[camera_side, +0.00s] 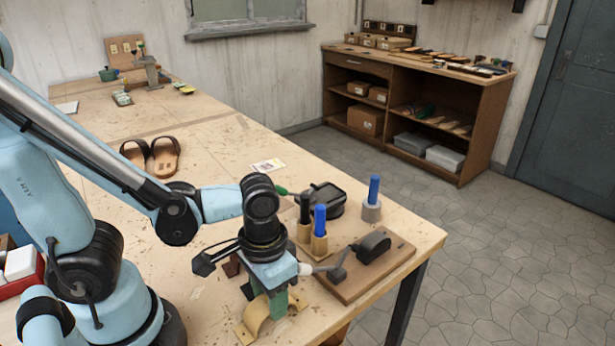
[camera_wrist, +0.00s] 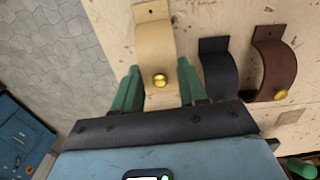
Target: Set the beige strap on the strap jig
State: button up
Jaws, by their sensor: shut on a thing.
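The beige strap (camera_side: 256,318) is an arched band with a flat end tab at each side, near the front edge of the bench. In the wrist view the beige strap (camera_wrist: 154,45) carries a brass stud and sits between two green fingers. My gripper (camera_side: 281,303) is shut on it, and the fingers (camera_wrist: 160,88) flank the band. Whether the strap touches the bench is hard to tell. A wooden board with a dark rounded form (camera_side: 374,246), which looks like the strap jig, stands to the right of my gripper, apart from the strap.
A black strap (camera_wrist: 217,72) and a brown strap (camera_wrist: 273,68) lie beside the beige one. Blue-handled tools (camera_side: 319,221) in holders and a black device (camera_side: 325,199) stand behind the gripper. Sandals (camera_side: 151,156) lie farther left. The bench's right edge is close to the board.

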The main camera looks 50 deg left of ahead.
jog(key=shift+c, duration=1.1)
jog(key=shift+r, duration=0.1)
